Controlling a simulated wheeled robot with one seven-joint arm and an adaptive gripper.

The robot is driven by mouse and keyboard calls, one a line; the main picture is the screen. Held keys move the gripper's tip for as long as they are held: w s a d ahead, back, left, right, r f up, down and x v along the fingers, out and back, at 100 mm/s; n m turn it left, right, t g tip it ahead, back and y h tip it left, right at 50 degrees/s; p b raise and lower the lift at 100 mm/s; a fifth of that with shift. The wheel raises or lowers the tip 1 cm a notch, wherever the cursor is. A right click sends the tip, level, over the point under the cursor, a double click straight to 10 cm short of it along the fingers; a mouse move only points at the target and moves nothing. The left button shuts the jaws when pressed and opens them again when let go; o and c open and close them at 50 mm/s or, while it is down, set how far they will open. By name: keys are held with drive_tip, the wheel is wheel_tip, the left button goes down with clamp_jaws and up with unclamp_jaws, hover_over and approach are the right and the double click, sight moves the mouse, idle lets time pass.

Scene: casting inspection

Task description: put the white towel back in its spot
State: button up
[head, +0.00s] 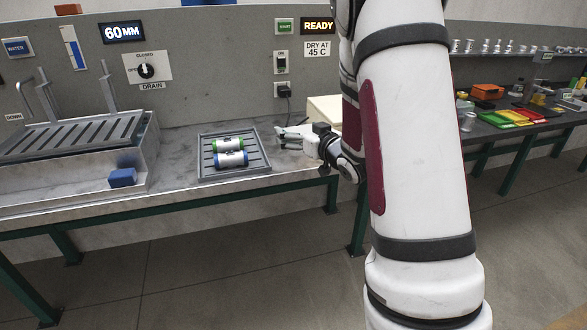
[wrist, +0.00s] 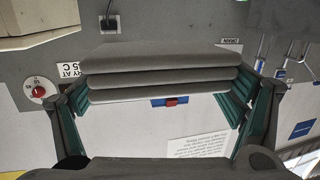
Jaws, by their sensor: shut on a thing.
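The white towel (wrist: 160,72) is a folded stack of several layers, looking pale grey in the wrist view. It lies between the green-padded fingers of my gripper (wrist: 158,92), which touch its left and right ends. In the head view my gripper (head: 294,134) points left, just right of the slatted grey tray (head: 262,170), above or near the bench top. The towel is hard to make out there; a small pale shape shows at the fingers. Its height over the bench is unclear.
The tray holds two cylinders, one green-ended (head: 228,145) and one blue-ended (head: 232,159). A pale box (head: 324,107) stands behind my gripper. A plugged cord (head: 286,95) hangs from the wall.

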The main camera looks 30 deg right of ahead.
drive_tip(key=shift+h, duration=0.3)
drive_tip(key=s+d+f+b, duration=0.1)
drive_tip(key=s+d+f, duration=0.1)
drive_tip(key=d, duration=0.1)
drive_tip(key=s+d+f+b, duration=0.2)
drive_tip(key=d, duration=0.2)
drive_tip(key=s+d+f+b, duration=0.2)
drive_tip(key=s+d, duration=0.1)
drive_tip(key=shift+d+f, duration=0.2)
drive_tip(key=shift+d, duration=0.1)
drive_tip(key=shift+w, duration=0.15)
drive_tip(key=b, duration=0.3)
hover_over(298, 157)
drive_tip(key=s, duration=0.2)
drive_tip(key=shift+s+d+f, duration=0.15)
drive_tip(key=shift+d+f, duration=0.15)
drive_tip(key=shift+f, duration=0.3)
drive_tip(key=shift+w+a+f, duration=0.1)
drive_tip(key=shift+w+a, duration=0.1)
drive_tip(key=shift+w, duration=0.3)
drive_tip(key=shift+w+a+f, duration=0.1)
drive_tip(key=shift+w+a, duration=0.1)
drive_tip(key=shift+w, duration=0.3)
wheel_tip(298, 157, down, 3)
drive_tip(key=shift+w+d+r+b, duration=0.1)
drive_tip(key=shift+r+b, duration=0.05)
drive_tip(key=shift+b, duration=0.3)
